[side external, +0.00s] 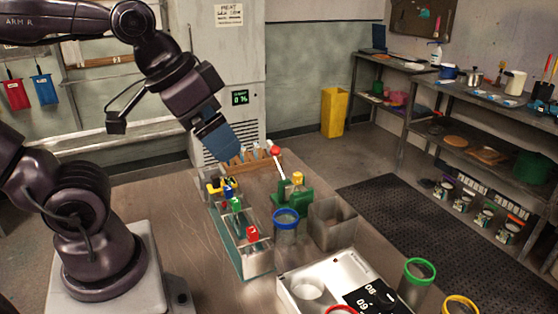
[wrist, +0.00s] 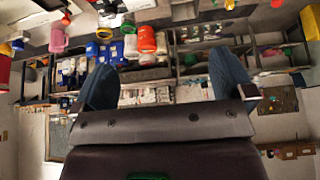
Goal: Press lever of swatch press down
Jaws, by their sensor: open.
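The swatch press (side external: 291,194) is a green device on the table in the side view. Its lever (side external: 280,167) is a pale rod that stands raised, tilted slightly left, with a red ball knob (side external: 275,150) on top. A yellow part sits at the upper right of the press. My gripper (side external: 228,150), with blue fingers, hangs left of the knob and at about its height in the picture, apart from it. In the wrist view my two fingers (wrist: 163,65) are spread with nothing held between them. I cannot make out the press in the wrist view.
A long tray (side external: 240,250) with coloured bottles stands left of the press. A blue-rimmed bucket (side external: 286,222) is just in front of it, and a grey open box (side external: 335,224) is at its right. A wooden rack (side external: 250,162) is behind. A white scale (side external: 300,279) lies nearer the camera.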

